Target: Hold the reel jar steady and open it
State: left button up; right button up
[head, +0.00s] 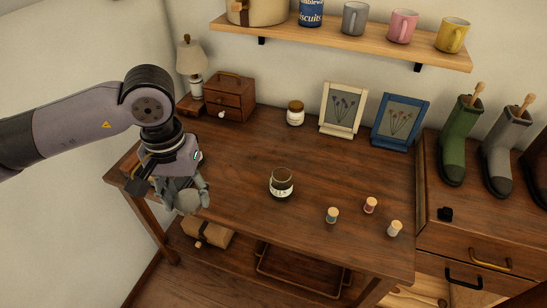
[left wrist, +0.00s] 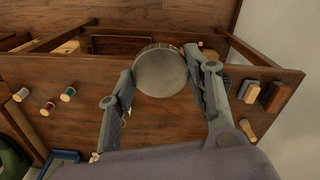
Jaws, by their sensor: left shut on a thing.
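The reel jar (head: 281,187) is a small glass jar with a dark, white-lettered label. It stands upright near the middle of the wooden table (head: 235,150), and its top looks open. My left gripper (head: 187,200) is above the table's left part, to the left of the jar and apart from it. In the left wrist view its fingers (left wrist: 160,68) are shut on a round, flat, dull metal lid (left wrist: 161,71). The lid is hard to make out in the head view. I cannot pick out the jar in the left wrist view. My right gripper is not in view.
Several thread spools (head: 370,205) stand right of the jar. A white-labelled jar (head: 295,113), two picture frames (head: 342,110) and a small drawer box (head: 230,97) stand at the back.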

aim_at(281, 181)
jog(key=j+z, duration=0.15)
jog(key=z, duration=1.35)
jog(key=k+j, duration=0.1)
jog(key=j, duration=0.7)
jog(key=k+j+z, duration=0.1)
jog(key=j, duration=0.3)
jog(key=k+j, duration=0.15)
jog(key=j, duration=0.25)
jog(key=k+j+z, duration=0.1)
jog(key=j, duration=0.3)
jog(key=i+j, duration=0.1)
jog(key=j, duration=0.15)
jog(key=i+j, duration=0.1)
jog(key=j, duration=0.2)
